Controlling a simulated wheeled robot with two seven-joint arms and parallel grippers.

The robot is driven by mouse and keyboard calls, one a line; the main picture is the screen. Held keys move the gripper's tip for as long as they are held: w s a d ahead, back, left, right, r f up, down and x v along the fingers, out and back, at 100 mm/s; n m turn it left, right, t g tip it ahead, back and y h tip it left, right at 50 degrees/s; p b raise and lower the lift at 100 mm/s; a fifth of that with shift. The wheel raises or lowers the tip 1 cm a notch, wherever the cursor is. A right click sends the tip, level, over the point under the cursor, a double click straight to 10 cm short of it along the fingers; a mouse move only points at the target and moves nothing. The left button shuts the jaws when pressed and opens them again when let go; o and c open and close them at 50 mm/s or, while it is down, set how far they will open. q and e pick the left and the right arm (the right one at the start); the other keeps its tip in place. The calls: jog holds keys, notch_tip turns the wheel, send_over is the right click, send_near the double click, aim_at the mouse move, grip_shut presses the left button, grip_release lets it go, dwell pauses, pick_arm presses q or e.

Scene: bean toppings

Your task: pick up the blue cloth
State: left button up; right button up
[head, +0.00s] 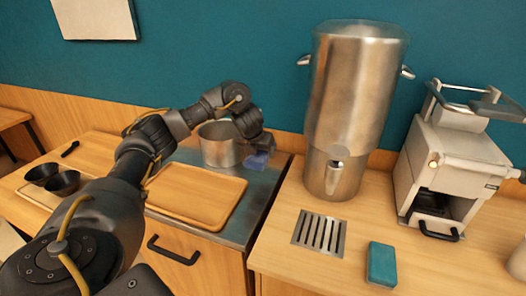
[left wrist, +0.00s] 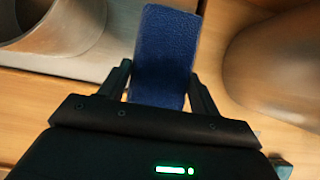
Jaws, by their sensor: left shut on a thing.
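The blue cloth (head: 257,160) is a small dark blue piece near the metal counter's right edge. It fills the space between the fingers in the left wrist view (left wrist: 165,55). My left gripper (head: 262,145) is shut on the cloth, which sticks out past the fingertips (left wrist: 163,88). In the head view the gripper partly hides the cloth, and I cannot tell whether it still touches the counter. My right gripper is not in view.
A steel pot (head: 217,150) stands just left of the gripper. A tall steel urn (head: 352,100) stands to the right. A wooden tray (head: 195,195), a slotted drain (head: 319,233), a teal block (head: 381,265) and a white machine (head: 455,160) are nearby.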

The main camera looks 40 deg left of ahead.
aim_at(255, 162)
pick_arm(q)
jog(key=s+d+r+p, duration=0.1)
jog(key=s, duration=0.1)
jog(key=s+d+r, duration=0.1)
jog(key=s, duration=0.1)
jog(key=s+d+r+p, duration=0.1)
jog(key=s, duration=0.1)
jog(key=shift+s+p, duration=0.15)
jog(key=shift+p, duration=0.2)
jog(key=shift+s+d+r, duration=0.15)
jog(key=shift+s+d, duration=0.1)
jog(key=shift+s, duration=0.35)
